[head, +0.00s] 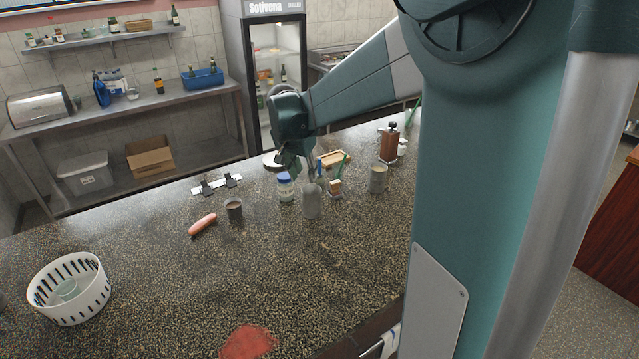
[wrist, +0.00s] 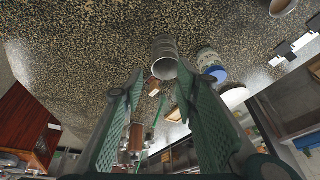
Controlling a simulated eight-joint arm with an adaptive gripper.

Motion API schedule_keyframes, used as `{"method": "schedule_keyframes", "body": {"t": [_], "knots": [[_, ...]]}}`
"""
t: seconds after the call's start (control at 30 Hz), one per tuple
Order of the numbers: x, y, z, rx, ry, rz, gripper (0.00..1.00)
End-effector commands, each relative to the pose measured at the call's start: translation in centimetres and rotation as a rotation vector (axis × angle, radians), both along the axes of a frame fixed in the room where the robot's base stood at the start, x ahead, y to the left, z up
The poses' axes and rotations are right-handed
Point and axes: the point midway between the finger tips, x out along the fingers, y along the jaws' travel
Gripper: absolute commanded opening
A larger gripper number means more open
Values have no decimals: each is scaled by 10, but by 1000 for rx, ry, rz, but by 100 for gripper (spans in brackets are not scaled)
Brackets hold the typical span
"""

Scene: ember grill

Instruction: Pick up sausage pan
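A pink-orange sausage (head: 203,224) lies bare on the speckled counter, left of a small dark cup (head: 234,210). I cannot make out a pan under or around it. A pale round dish (head: 271,161) is partly hidden behind my gripper (head: 308,172); I cannot tell if it is a pan. My gripper is over the middle of the counter, right of the sausage. In the wrist view my gripper (wrist: 158,75) has its green fingers apart with nothing held. A grey cylinder (head: 312,202) stands just beyond the fingertips; it also shows in the wrist view (wrist: 165,58).
A blue-lidded jar (head: 285,188) stands close left of the cylinder. A can (head: 378,179), a wooden grinder (head: 389,146) and a small wooden tray (head: 335,158) are to the right and behind. A white basket (head: 69,288) is at front left. The front middle counter is mostly clear.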

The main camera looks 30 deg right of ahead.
Motion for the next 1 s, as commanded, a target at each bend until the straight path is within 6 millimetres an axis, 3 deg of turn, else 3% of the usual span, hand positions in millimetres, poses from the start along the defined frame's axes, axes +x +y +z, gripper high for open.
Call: {"method": "schedule_keyframes", "body": {"t": [0.5, 1.0], "knots": [[60, -77, -31, -4, 24, -269, 30], [98, -153, -81, -24, 39, -531, 30]]}}
